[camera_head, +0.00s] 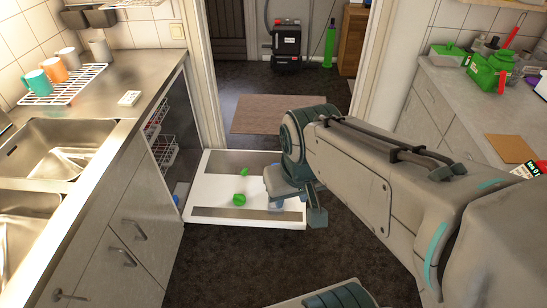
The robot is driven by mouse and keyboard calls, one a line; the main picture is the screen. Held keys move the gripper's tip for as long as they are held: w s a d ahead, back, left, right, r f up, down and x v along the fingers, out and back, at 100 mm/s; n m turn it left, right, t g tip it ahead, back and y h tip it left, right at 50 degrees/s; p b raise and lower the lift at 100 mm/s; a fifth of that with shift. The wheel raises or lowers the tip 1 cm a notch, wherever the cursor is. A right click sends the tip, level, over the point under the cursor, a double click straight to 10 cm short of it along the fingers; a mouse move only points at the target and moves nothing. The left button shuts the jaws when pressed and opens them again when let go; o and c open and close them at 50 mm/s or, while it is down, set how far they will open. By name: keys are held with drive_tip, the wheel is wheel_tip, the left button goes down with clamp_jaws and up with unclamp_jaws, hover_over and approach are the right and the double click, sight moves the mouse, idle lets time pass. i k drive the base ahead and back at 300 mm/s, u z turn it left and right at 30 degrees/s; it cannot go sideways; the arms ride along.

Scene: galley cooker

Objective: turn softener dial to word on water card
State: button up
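The dishwasher door (222,214) is folded down flat, level with the floor, at the lower centre. Two small green parts lie on its inner face, one (240,199) nearer me and a smaller one (244,172) behind it. I cannot tell which is the softener dial, and no marks are readable. My gripper (297,207) hangs over the right part of the door, to the right of both green parts. Its fingers look apart with nothing between them. A card with dark and red print (527,170) lies on the right worktop, partly cut off; its words are not readable.
The left worktop has sinks (50,150), a rack with mugs (60,85) and a small white item (130,97). A mat (275,114) lies in the doorway beyond. My arm covers the right floor.

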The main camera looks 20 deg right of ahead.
sight(244, 172)
drive_tip(key=z, duration=0.6)
drive_tip(key=k, duration=0.1)
drive_tip(key=u, duration=1.45)
drive_tip(key=i, duration=1.5)
drive_tip(key=z, duration=1)
drive_tip(key=i, duration=0.55)
drive_tip(key=z, duration=0.5)
